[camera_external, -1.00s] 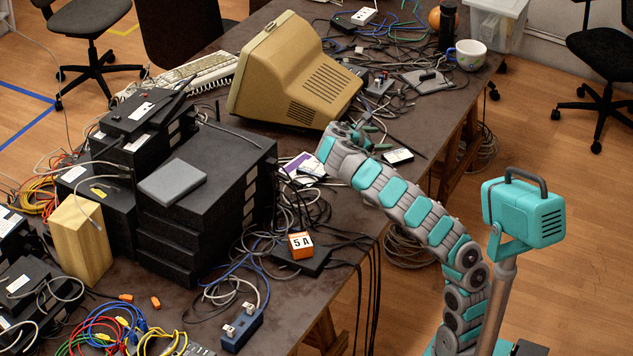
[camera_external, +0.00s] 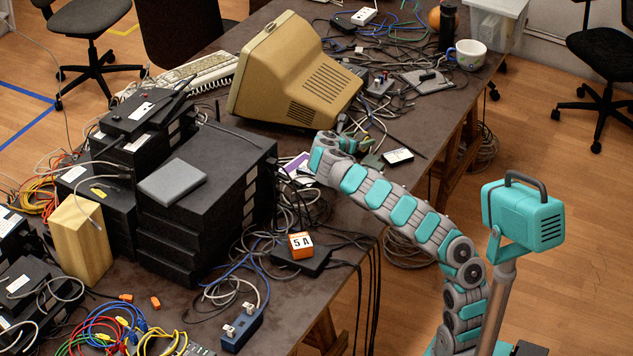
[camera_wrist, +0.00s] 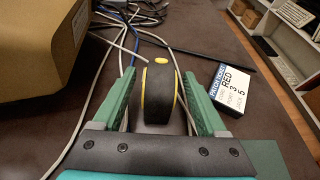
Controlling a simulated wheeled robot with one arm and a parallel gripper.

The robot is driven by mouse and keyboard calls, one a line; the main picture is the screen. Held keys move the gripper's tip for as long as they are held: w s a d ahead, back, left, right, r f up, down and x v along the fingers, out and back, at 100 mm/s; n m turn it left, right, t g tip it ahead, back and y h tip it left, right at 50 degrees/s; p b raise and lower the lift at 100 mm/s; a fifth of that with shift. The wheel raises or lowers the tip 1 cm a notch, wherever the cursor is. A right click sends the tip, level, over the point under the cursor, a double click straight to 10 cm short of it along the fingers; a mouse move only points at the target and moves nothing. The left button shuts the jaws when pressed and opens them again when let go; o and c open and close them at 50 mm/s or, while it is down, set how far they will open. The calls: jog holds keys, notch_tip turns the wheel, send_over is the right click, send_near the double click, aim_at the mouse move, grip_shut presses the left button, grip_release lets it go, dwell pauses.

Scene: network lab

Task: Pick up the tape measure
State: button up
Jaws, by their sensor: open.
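The tape measure (camera_wrist: 158,92) is a round black thing with yellow edges and a yellow button on top. In the wrist view it stands on the dark table between the two green fingers of my gripper (camera_wrist: 160,95). The fingers are open, one on each side of it, with a visible gap on both sides. In the external view my gripper (camera_external: 352,140) is low over the table in front of the beige monitor, and I cannot make out the tape measure there.
A labelled black-and-white box (camera_wrist: 229,87) lies just right of my gripper; it also shows in the external view (camera_external: 398,156). The beige monitor (camera_external: 295,75) stands close on the left. Grey cables (camera_wrist: 123,48) run beside and behind the tape measure. Stacked black units (camera_external: 205,190) stand farther left.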

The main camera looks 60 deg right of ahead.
jog(key=shift+d+f, duration=0.2)
jog(key=shift+d, duration=0.25)
jog(key=shift+c, duration=0.3)
grip_shut()
